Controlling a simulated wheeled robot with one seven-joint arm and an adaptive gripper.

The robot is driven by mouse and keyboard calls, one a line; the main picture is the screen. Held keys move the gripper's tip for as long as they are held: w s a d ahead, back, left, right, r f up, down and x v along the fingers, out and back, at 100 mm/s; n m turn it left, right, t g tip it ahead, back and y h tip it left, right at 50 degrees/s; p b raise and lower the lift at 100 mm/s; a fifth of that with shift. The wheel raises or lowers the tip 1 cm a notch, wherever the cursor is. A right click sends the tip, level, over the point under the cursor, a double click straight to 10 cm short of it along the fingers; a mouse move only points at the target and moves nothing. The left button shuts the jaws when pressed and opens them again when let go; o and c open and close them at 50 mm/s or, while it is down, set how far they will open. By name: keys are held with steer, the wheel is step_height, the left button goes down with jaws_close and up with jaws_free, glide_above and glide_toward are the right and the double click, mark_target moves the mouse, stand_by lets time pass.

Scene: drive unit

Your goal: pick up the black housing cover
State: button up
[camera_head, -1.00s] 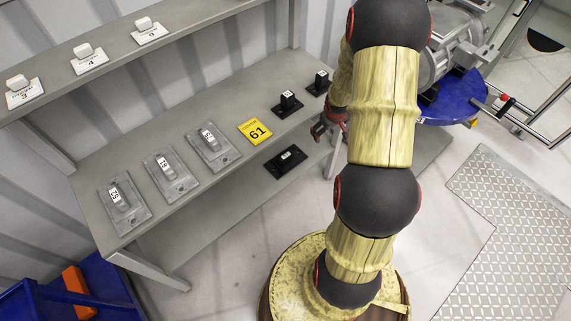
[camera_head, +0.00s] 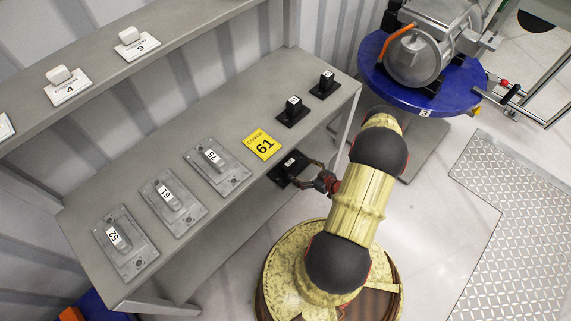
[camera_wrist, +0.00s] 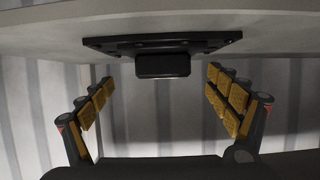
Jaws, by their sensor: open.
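A black housing cover (camera_head: 285,164), a flat plate with a raised block and a white label, lies below the front edge of the upper shelf, seemingly on a lower shelf. Two similar black covers stand on the upper shelf at its right end, one nearer (camera_head: 292,112) and one farther (camera_head: 325,86). My gripper (camera_head: 301,174) is open at the right side of the lower cover. In the wrist view a black cover (camera_wrist: 110,43) shows upside down, its block between and beyond the open fingers (camera_wrist: 160,82). The fingers look apart from the block.
A blue round table (camera_head: 400,84) with a grey metal housing (camera_head: 415,60) stands at back right. The floor at right is open.

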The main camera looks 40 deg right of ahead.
mark_target(292, 166)
steer(key=b+x, duration=0.1)
steer(key=x, duration=0.1)
steer(key=b+x, duration=0.1)
steer(key=x, duration=0.1)
steer(key=b+x, duration=0.1)
steer(key=x, duration=0.1)
steer(key=shift+w+a+r, duration=0.15)
steer(key=shift+a, duration=0.2)
steer(key=shift+w, duration=0.6)
steer(key=c, duration=1.7)
steer(key=shift+d, duration=0.1)
